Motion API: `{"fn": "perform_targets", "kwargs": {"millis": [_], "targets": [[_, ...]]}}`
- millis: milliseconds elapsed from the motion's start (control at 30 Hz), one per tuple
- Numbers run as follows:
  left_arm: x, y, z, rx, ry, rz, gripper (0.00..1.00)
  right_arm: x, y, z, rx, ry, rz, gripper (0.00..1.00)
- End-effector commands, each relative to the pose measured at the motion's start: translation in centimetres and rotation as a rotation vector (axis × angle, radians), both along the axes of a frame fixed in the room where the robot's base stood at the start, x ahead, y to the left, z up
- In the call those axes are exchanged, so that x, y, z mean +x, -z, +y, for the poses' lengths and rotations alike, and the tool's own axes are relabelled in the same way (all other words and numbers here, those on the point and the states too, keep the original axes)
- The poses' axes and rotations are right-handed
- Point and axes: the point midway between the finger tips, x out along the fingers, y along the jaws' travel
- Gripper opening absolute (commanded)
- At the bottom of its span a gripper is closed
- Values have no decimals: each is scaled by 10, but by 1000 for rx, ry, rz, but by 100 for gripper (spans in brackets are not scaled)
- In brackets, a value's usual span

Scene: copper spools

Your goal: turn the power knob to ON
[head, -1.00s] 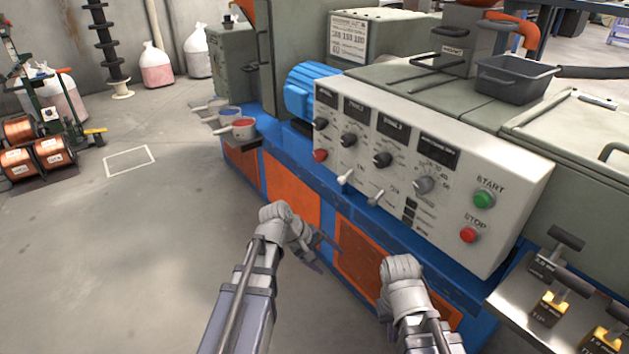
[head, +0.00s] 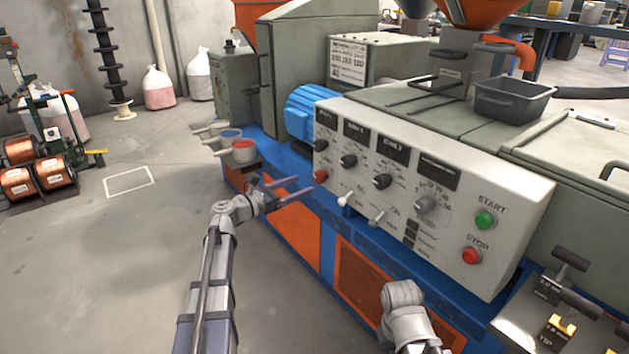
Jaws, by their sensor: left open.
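The white control panel (head: 400,200) faces me on the machine. It carries three black knobs in a row, at left (head: 320,145), middle (head: 348,160) and right (head: 382,181), and a larger grey knob (head: 426,205). A red knob or button (head: 320,175) sits at its lower left, near two small levers (head: 344,199). The labels are too small to tell which is the power knob. My left gripper (head: 302,187) is open and empty, its fingers pointing at the panel's lower left, close to the red one. My right arm shows at bottom centre, but its fingers are hidden.
A green START button (head: 485,219) and a red STOP button (head: 472,256) are at the panel's right. Scoops with red (head: 243,144) and blue contents stick out left of the panel. A tray (head: 515,98) sits on top.

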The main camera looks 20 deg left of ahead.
Motion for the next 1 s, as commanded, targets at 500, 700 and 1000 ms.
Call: {"fn": "perform_targets", "kwargs": {"millis": [500, 700, 1000], "targets": [[48, 0, -37, 2, 2, 0, 82, 0, 0, 0, 0, 0, 0, 0], [48, 0, -38, 3, 1, -1, 82, 0, 0, 0, 0, 0, 0, 0], [48, 0, -38, 3, 2, -1, 58, 0, 0, 0, 0, 0, 0, 0]]}}
